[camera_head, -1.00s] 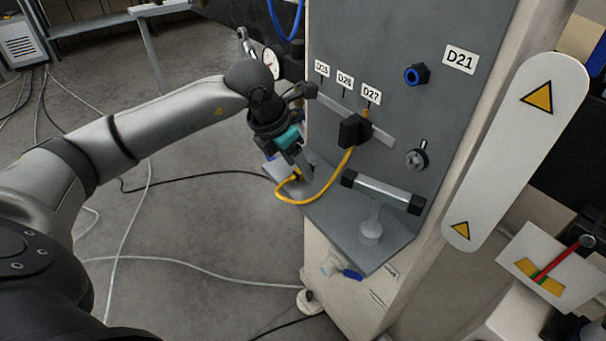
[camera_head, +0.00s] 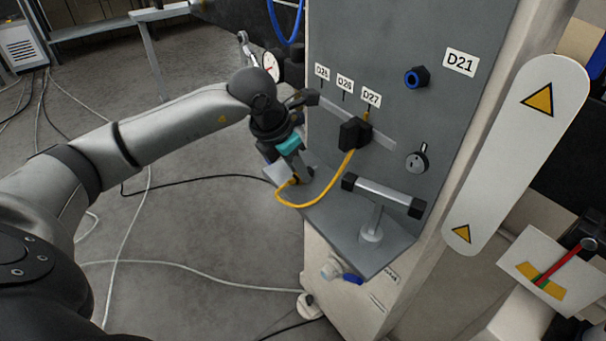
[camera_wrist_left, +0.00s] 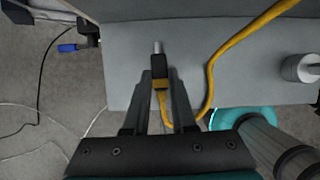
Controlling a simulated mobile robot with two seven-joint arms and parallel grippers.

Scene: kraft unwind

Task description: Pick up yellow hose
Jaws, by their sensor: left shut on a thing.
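The yellow hose (camera_head: 318,199) hangs in a loop from the black block below the D27 label on the grey panel. Its free end is at my left gripper (camera_head: 297,179), over the left part of the grey shelf. In the left wrist view, my left gripper (camera_wrist_left: 160,95) is shut on the hose's dark end connector, whose metal tip points away from the fingers. The yellow hose (camera_wrist_left: 222,55) runs from the connector, bends, and leaves at the top right. My right gripper is not in view.
The grey shelf (camera_head: 350,240) carries a T-shaped handle (camera_head: 382,195). A gauge (camera_head: 270,64) is behind my left arm. A blue-handled valve (camera_head: 345,274) is under the shelf.

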